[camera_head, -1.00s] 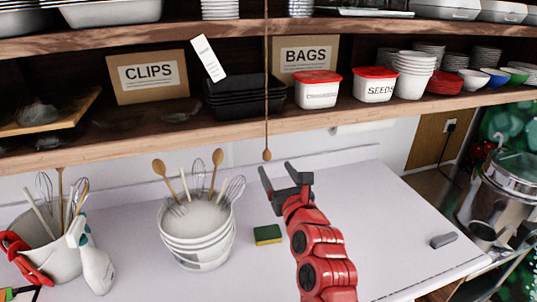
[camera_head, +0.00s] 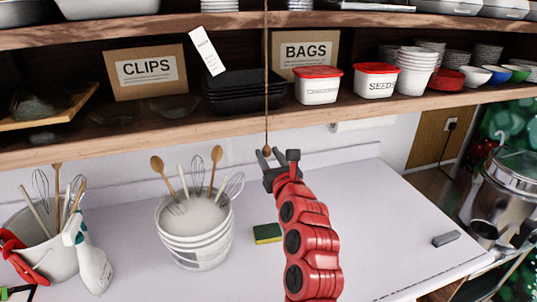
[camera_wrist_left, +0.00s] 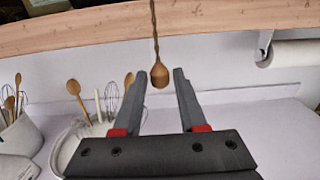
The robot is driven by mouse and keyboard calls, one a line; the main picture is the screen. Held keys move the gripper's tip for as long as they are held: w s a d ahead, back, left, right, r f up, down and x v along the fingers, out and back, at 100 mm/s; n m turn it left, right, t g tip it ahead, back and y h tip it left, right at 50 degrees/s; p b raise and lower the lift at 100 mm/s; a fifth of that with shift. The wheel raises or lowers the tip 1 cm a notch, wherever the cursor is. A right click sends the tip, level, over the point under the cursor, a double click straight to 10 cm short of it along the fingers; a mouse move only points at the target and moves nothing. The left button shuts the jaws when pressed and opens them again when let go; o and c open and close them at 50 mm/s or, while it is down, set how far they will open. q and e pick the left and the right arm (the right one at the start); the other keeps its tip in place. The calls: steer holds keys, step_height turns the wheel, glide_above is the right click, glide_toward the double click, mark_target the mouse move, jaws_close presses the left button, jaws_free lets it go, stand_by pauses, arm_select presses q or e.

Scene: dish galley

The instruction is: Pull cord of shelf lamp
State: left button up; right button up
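The lamp's pull cord (camera_head: 266,90) is a thin brown twisted line that hangs straight down in front of the shelves. A small wooden knob (camera_wrist_left: 160,76) is at its lower end, just below the shelf edge. My left gripper (camera_head: 279,153) is open at the knob. In the left wrist view the knob shows between the two fingertips, with a gap on each side. I cannot tell whether it is level with the tips or slightly beyond them. The lamp itself is out of view. My right gripper is not in view.
The wooden shelf edge (camera_head: 180,134) runs just above my gripper. A white bucket of utensils (camera_head: 195,243) stands left of my arm, with a sponge (camera_head: 267,233) beside it. A paper roll (camera_wrist_left: 292,54) hangs under the shelf. The right worktop (camera_head: 390,215) is mostly clear.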

arm_select(q)
jaws_close()
steer(key=shift+f+b, duration=0.75)
steer(key=shift+f, duration=0.1)
steer(key=shift+r, duration=0.6)
steer(key=o, duration=0.6)
jaws_free()
